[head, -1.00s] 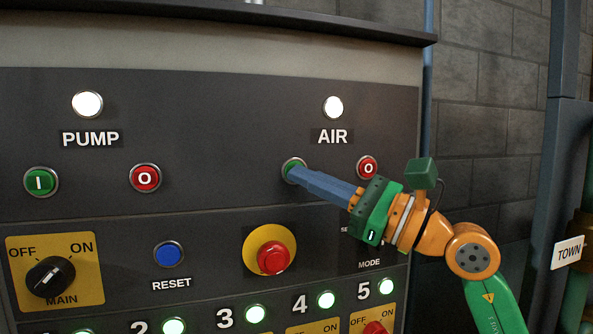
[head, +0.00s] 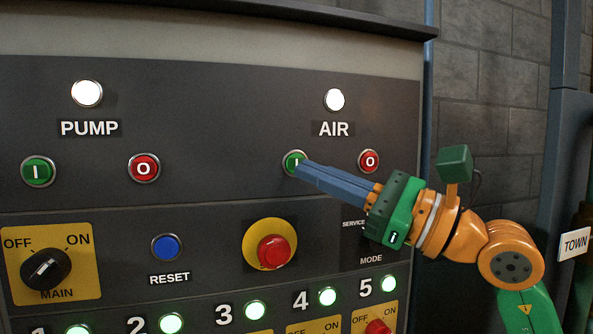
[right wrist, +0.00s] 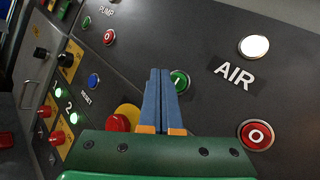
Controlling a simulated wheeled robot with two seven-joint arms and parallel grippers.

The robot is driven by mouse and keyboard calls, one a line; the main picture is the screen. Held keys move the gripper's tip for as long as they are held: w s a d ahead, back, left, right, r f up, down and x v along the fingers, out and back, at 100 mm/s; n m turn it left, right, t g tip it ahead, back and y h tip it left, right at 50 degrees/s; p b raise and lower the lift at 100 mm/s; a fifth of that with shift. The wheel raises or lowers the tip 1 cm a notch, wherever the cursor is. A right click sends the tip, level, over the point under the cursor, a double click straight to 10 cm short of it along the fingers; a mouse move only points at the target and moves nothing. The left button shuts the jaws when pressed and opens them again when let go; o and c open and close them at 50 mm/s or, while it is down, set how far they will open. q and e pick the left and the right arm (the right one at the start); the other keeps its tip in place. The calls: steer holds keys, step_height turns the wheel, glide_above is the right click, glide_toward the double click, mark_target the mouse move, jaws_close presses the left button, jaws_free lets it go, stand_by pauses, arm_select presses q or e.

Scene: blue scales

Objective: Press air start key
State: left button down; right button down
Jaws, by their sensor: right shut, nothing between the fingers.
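The green air start key (head: 294,161), marked I, sits on the dark panel below the AIR label (head: 333,129). The white lamp (head: 335,99) above that label is lit. My right gripper (head: 300,172) has its long blue fingers together, with nothing between them. In the head view its tips lie at the lower right edge of the key and cover a little of it. In the right wrist view the green key (right wrist: 180,80) shows just right of the fingertips (right wrist: 160,72). I cannot tell whether the tips touch it. My left gripper is not in view.
The red air stop key (head: 368,161) is right of the green one. A red emergency button (head: 274,252) on a yellow disc, a blue RESET button (head: 166,247) and the MAIN switch (head: 46,268) are lower. Pump keys (head: 38,171) are at left.

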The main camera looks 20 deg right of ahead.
steer(key=s+b, duration=0.1)
steer(key=s, duration=0.2)
stand_by(0.7)
